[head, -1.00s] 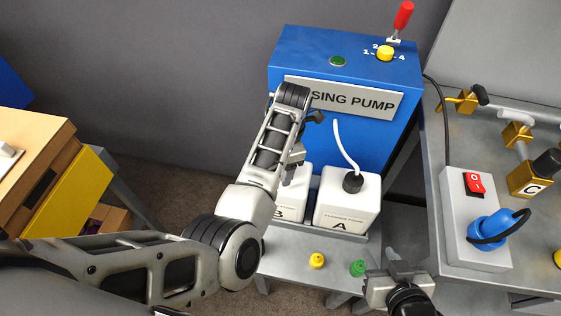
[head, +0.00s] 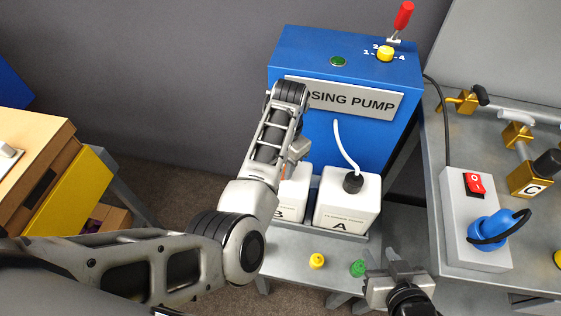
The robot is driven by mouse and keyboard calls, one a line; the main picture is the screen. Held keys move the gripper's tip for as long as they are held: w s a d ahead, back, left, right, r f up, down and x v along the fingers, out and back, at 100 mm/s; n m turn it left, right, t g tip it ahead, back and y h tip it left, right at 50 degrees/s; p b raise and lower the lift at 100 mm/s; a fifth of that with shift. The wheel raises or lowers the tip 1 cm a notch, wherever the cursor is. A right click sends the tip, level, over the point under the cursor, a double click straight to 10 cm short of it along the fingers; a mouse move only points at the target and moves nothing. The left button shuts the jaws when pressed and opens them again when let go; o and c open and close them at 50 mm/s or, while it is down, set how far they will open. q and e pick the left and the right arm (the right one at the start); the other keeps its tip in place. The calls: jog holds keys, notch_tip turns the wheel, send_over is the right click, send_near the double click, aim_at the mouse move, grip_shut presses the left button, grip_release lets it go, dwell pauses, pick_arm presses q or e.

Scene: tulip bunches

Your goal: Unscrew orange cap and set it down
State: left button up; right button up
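White bottle B (head: 292,198) stands in front of the blue pump, partly hidden behind my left arm. My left gripper (head: 299,148) is above bottle B, mostly covered by its own wrist, so its fingers cannot be made out. The orange cap is not clearly seen; at most a small orange-brown sliver shows beside the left gripper. White bottle A (head: 347,206) stands to the right, with a dark cap and a white tube in its top. My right gripper (head: 388,264) is low at the right, open and empty, close to a green cap (head: 358,268) on the grey bench.
A yellow cap (head: 317,261) lies on the grey bench (head: 290,247) in front of the bottles. The blue dosing pump (head: 300,62) rises behind them. A grey switch box (head: 458,215) with a blue plug is on the right-hand table. The bench left of the yellow cap is clear.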

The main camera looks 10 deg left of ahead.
pick_arm(q)
jog(key=shift+n, duration=1.2)
jog(key=o, duration=1.1)
jog(key=shift+o, duration=0.2)
